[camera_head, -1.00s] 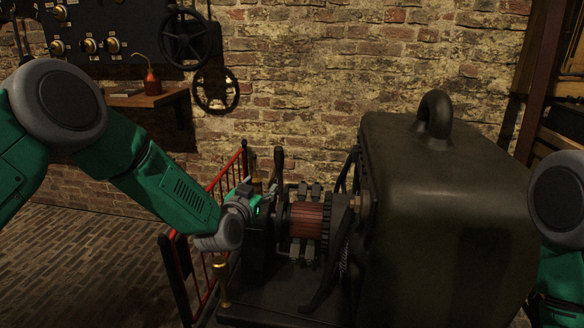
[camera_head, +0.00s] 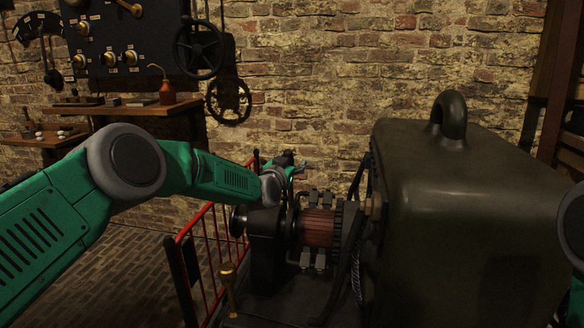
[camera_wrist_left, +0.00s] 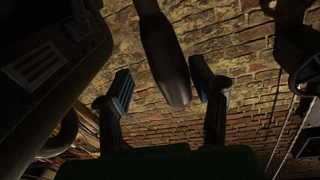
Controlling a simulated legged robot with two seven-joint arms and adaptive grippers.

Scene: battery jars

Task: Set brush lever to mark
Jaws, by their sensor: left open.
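My left gripper (camera_head: 292,164) is above the left end of the machine in the head view, and it looks small and partly hidden by its own wrist. In the left wrist view its two fingers (camera_wrist_left: 162,86) are spread apart. A dark rounded handle (camera_wrist_left: 166,55), which looks like the brush lever, reaches down between the fingertips with gaps on both sides. In the head view I cannot make out the lever behind my gripper, and no mark can be read. The copper commutator (camera_head: 318,228) with dark brush holders sits to the right. My right gripper is out of view.
A large dark green housing (camera_head: 470,200) with a lifting ring fills the right. A red railing (camera_head: 207,260) and a brass-topped post (camera_head: 228,285) stand at the left front. A switch panel, handwheels (camera_head: 229,101) and a shelf with a red oil can (camera_head: 166,91) are behind.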

